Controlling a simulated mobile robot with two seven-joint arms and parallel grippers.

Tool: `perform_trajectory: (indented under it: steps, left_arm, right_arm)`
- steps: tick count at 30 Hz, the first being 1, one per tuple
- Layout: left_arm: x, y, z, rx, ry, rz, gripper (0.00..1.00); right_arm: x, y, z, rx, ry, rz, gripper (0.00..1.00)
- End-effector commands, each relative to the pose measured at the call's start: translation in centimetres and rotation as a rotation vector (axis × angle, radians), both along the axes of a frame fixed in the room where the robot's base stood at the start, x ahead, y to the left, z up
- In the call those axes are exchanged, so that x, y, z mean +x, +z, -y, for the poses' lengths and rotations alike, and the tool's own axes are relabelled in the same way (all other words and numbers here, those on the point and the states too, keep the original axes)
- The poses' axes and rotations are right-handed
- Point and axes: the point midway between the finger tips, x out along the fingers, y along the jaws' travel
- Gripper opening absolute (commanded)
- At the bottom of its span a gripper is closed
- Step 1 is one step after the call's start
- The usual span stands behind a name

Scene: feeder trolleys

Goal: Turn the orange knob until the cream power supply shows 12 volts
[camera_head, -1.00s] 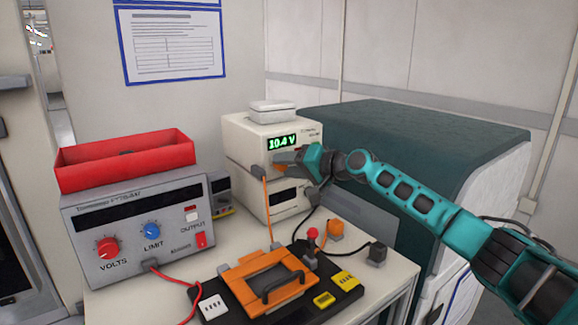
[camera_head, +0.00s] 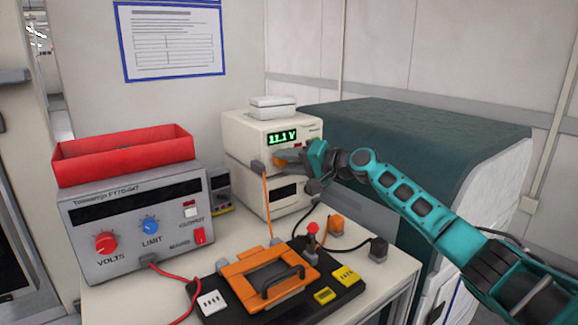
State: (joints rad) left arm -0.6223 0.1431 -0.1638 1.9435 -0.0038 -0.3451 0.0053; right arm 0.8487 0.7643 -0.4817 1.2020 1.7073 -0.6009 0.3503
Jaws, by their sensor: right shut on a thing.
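The cream power supply (camera_head: 243,135) stands at the back of the bench, on top of another cream unit. Its green display (camera_head: 283,137) reads 11.1 V. My right gripper (camera_head: 283,158) is at its front panel, below the display, shut on the orange knob (camera_head: 279,161). The fingers hide most of the knob. My left gripper is not in view.
A grey power supply (camera_head: 135,222) with a red bin (camera_head: 125,158) on top stands at the left. An orange-framed fixture (camera_head: 240,285) on a black base (camera_head: 215,318) lies in front, with cables around it. A dark green cabinet (camera_head: 420,130) stands behind my right arm.

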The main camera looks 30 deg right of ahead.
Motion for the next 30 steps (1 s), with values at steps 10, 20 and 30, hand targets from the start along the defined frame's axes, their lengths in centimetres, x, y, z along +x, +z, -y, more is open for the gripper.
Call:
perform_trajectory:
  steps: [10, 20, 30]
  left_arm:
    - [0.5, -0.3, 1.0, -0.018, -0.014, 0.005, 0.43]
    - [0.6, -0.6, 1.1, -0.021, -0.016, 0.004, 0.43]
    - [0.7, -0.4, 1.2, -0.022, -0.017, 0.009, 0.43]
  right_arm:
    - [0.0, -0.5, 0.1, 0.268, 0.0, -0.038, 0.03]
    - [0.0, -0.5, 0.1, 0.426, -0.002, -0.061, 0.03]
    - [0.0, -0.5, 0.2, 0.464, -0.003, -0.066, 0.03]
